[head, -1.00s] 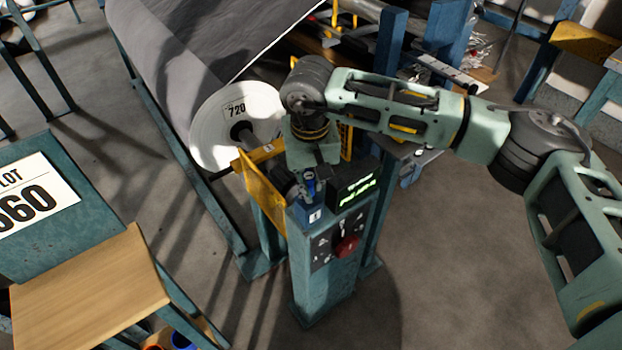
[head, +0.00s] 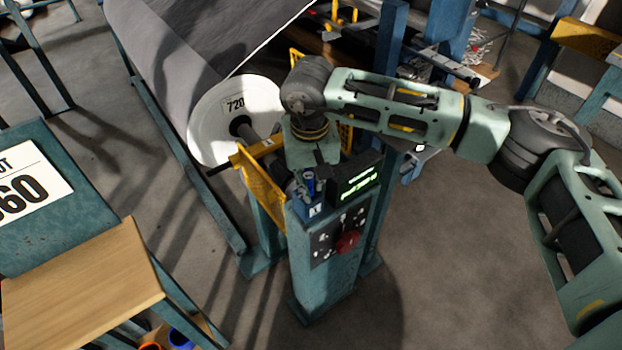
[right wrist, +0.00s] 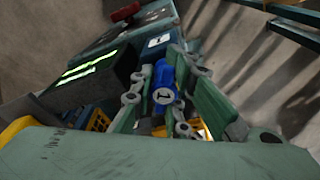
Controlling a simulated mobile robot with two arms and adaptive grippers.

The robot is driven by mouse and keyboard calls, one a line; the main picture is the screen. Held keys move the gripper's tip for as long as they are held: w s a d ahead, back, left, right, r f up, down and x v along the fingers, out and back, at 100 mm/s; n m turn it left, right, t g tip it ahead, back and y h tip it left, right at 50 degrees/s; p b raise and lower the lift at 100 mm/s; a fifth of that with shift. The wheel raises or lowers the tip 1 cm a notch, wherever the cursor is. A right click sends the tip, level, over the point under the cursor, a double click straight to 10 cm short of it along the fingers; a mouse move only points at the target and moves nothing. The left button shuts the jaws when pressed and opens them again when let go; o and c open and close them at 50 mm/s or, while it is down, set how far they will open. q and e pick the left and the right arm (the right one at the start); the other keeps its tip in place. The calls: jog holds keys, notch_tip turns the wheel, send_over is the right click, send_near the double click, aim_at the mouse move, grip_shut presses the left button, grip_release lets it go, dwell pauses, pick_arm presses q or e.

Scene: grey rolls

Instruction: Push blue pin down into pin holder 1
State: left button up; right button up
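The blue pin (head: 309,183) stands at the top of the blue-green post, just below my right gripper (head: 311,171). In the right wrist view the blue pin (right wrist: 164,76) shows between the two green fingers of my right gripper (right wrist: 165,82), with a round tag marked 1 on its end. The fingers lie close against both sides of the pin, and the gripper looks shut on it. Pin holder 1 (head: 315,210) is the small blue block with a white label on the post's top. How deep the pin sits is hidden. My left gripper is out of view.
A black display box (head: 355,180) with green text stands right beside the pin. A red knob (head: 347,242) sits on the post's front panel. A yellow guard (head: 262,190) and a large grey roll (head: 195,50) are to the left.

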jog(key=o, duration=0.5)
jog(key=shift+r, duration=0.15)
jog(key=r, duration=0.5)
jog(key=s+r, duration=0.1)
jog(key=r, duration=0.1)
jog(key=shift+r, duration=0.35)
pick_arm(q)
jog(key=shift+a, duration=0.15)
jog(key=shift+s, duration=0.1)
